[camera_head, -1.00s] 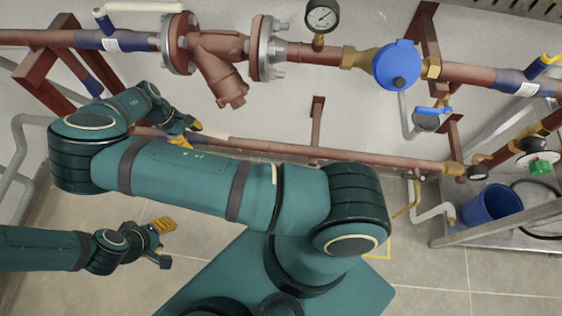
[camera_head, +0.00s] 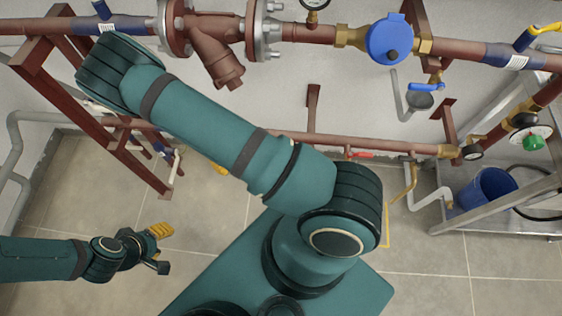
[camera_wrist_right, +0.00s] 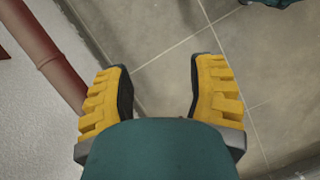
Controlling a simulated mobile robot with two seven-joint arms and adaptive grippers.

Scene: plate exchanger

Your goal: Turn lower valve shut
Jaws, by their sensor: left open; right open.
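The lower pipe (camera_head: 400,146) runs along the wall below the main pipe. A small red lever (camera_head: 360,154) shows on it, lying roughly along the pipe. My left gripper (camera_head: 162,249) is open and empty above the floor at lower left.
The red stand (camera_head: 90,110) is at left. A blue bucket (camera_head: 487,190) stands in a metal frame at right. The tiled floor (camera_head: 80,200) is open.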

